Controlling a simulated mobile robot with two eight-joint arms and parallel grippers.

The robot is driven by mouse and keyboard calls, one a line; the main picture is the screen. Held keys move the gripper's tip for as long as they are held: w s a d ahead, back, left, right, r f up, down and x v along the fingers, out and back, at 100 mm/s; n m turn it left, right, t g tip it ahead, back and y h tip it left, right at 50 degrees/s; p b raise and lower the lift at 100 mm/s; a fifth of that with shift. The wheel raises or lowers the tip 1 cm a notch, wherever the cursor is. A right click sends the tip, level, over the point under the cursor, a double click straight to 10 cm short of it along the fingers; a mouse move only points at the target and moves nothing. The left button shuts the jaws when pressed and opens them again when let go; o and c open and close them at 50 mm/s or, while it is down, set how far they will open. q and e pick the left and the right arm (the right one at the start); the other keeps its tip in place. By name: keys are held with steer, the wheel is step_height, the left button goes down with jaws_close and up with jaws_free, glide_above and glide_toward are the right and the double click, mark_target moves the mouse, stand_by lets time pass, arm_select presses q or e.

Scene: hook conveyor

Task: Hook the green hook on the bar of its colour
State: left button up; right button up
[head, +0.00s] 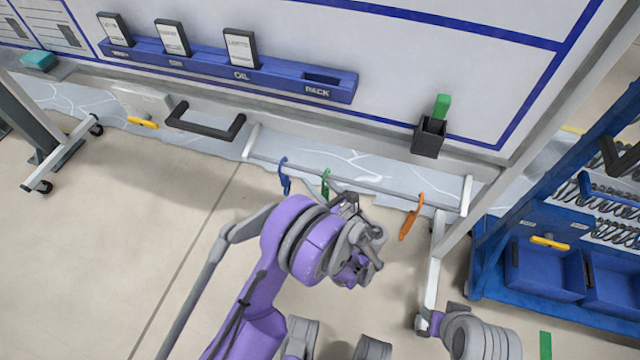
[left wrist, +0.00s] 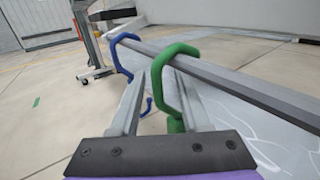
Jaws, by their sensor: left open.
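The green hook (head: 325,182) hangs on a grey bar (head: 375,191) below the whiteboard, between a blue hook (head: 284,176) and an orange hook (head: 411,220). My left gripper (head: 347,200) is at the green hook, and its wrist partly blocks the head view there. In the left wrist view, the green hook (left wrist: 167,84) curves over the bar (left wrist: 240,84). The open fingers of my left gripper (left wrist: 160,85) reach up on either side of it, with the hook nearer the right finger. The blue hook (left wrist: 121,52) is beyond the left finger. My right gripper is not in view. No green bar shows.
A blue rack (head: 230,68) with labelled slots and a black holder (head: 429,137) are on the whiteboard. A black handle (head: 206,124) juts out left of the bar. Blue shelving (head: 545,260) stands at the right. Open floor (head: 130,230) lies at the left.

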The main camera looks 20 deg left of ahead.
arm_select(q)
jaws_close()
steer(key=shift+o, duration=0.2)
jaws_free()
steer(key=p+v, duration=0.1)
steer(key=v, duration=1)
